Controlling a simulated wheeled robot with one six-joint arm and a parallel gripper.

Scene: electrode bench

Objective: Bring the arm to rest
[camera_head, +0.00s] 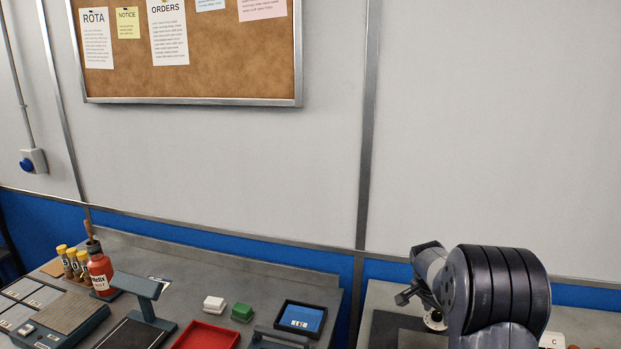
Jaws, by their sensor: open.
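My arm rises at the right of the head view, with a large dark ribbed joint in front. Behind its left side, the small grey and dark end of my arm shows, with my gripper (411,296) partly hidden and small. It is open, and I see nothing held in it. It is above the right-hand bench (377,294), near a dark mat (392,330).
The wall behind has a cork board (220,50).

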